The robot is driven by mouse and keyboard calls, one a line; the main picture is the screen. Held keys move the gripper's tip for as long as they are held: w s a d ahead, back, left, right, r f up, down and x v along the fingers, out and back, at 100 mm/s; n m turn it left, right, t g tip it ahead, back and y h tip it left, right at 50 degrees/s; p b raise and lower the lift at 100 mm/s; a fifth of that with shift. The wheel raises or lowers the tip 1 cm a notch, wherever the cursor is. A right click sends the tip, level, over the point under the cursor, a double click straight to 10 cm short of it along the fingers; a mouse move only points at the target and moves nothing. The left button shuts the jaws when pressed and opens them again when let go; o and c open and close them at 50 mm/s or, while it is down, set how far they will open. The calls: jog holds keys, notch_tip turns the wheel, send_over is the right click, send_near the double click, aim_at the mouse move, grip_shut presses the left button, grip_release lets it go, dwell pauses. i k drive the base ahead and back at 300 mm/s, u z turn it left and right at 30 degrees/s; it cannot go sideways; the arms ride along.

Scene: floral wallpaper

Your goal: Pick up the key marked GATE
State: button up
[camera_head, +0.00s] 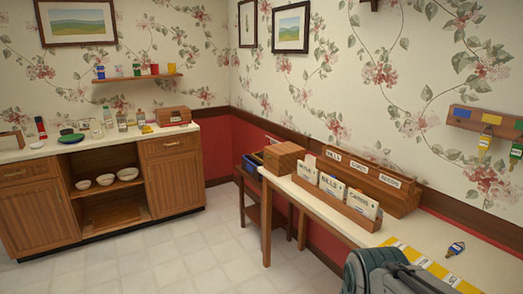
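A key with a blue tag (456,248) lies on the table at the right, beside a yellow-and-white strip. A key with a yellow-green tag (485,141) hangs below the wooden wall rack (477,122) at the right. Another key with a green tag (516,153) hangs at the right edge of the picture. The lettering on the tags is too small to read, so I cannot tell which key is marked GATE. My gripper is not in view.
The table (330,210) holds labelled wooden card boxes (375,185) and a wooden box (284,157). A cabinet (173,180) with dishes stands at the left. The tiled floor (190,255) between is clear.

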aim_at(455, 250)
jog(key=z, duration=0.45)
jog(key=k, duration=0.15)
jog(key=z, duration=0.5)
